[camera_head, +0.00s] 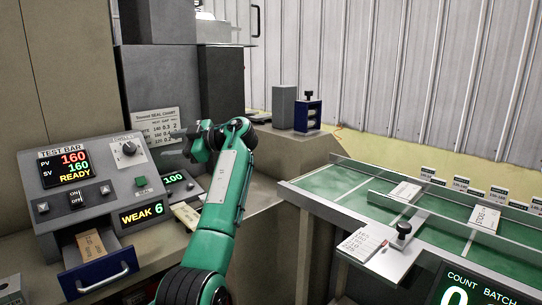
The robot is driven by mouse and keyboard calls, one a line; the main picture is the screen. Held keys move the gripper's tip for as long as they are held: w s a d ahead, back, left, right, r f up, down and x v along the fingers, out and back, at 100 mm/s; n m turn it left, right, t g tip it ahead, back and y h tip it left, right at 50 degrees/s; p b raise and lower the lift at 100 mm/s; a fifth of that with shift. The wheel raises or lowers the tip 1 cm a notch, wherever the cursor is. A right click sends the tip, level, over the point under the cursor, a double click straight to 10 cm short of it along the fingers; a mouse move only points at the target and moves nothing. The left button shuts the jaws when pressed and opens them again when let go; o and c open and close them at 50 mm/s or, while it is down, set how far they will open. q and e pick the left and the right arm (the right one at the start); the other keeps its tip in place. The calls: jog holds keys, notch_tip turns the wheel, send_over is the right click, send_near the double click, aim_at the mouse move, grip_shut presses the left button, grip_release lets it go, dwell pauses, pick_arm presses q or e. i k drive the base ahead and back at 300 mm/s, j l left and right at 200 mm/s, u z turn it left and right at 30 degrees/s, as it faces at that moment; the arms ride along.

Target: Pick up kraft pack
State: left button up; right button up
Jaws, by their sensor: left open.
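A brown, kraft-coloured pack (91,245) lies in the open blue-fronted drawer (100,280) of the test bar machine at the lower left. A paler beige pack (187,216) lies beside the machine, just left of my left arm. I cannot tell for sure which of the two is the kraft pack. My left gripper (175,143) is open and empty, above and behind the beige pack, in front of the seal chart and apart from both packs. My right gripper is out of view.
The test bar machine (70,205) shows READY and WEAK 6. A small scale-like display (174,179) reads 100. A green conveyor (340,184) with rails and white packs runs along the right. A blue block (308,115) stands at the back. Bare counter lies between.

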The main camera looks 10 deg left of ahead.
aim_at(90, 245)
jog(key=k+l, duration=0.3)
jog(key=k, duration=0.15)
jog(key=k+l, duration=0.3)
jog(key=k, duration=0.15)
